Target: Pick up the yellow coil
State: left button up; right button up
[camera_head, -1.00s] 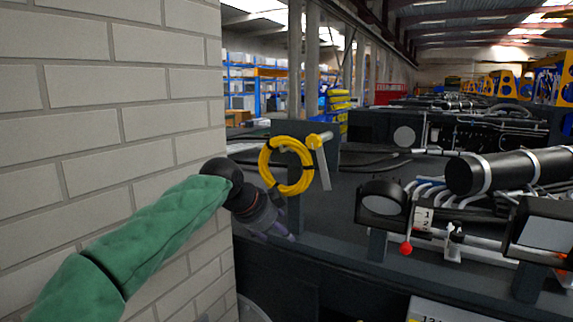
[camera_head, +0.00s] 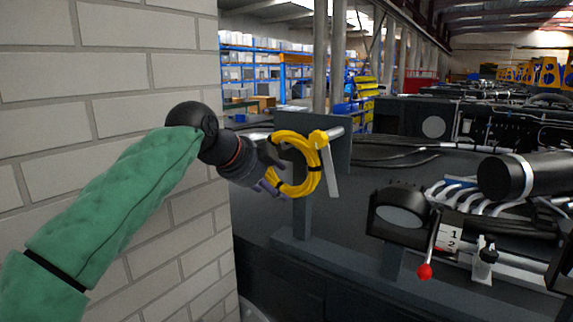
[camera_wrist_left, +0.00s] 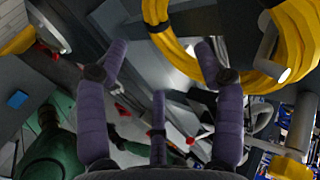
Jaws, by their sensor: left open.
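The yellow coil (camera_head: 315,172) is a ring of yellow hose with dark ties. My left gripper (camera_head: 270,174) is open at the coil's left side and hides part of that side. In the left wrist view the coil (camera_wrist_left: 168,45) curves across the top, close to the right finger of my open gripper (camera_wrist_left: 160,62). I cannot tell whether they touch. My right gripper is out of view.
A pale brick wall (camera_head: 110,60) stands close behind my left arm. A dark chassis rail (camera_head: 330,262) runs below the coil. A red-knobbed lever (camera_head: 425,271) and a black cylinder (camera_head: 510,176) are at the right.

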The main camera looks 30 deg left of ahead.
pick_arm(q)
jog(key=x, duration=0.2)
jog(key=p+x, duration=0.1)
jog(key=x, duration=0.1)
jog(key=shift+w+a+f, duration=0.1)
jog(key=shift+a+f, duration=0.1)
jog(key=shift+f, duration=0.35)
jog(key=shift+s, duration=0.2)
jog(key=c, duration=0.3)
jog(key=shift+r, duration=0.1)
grip_shut()
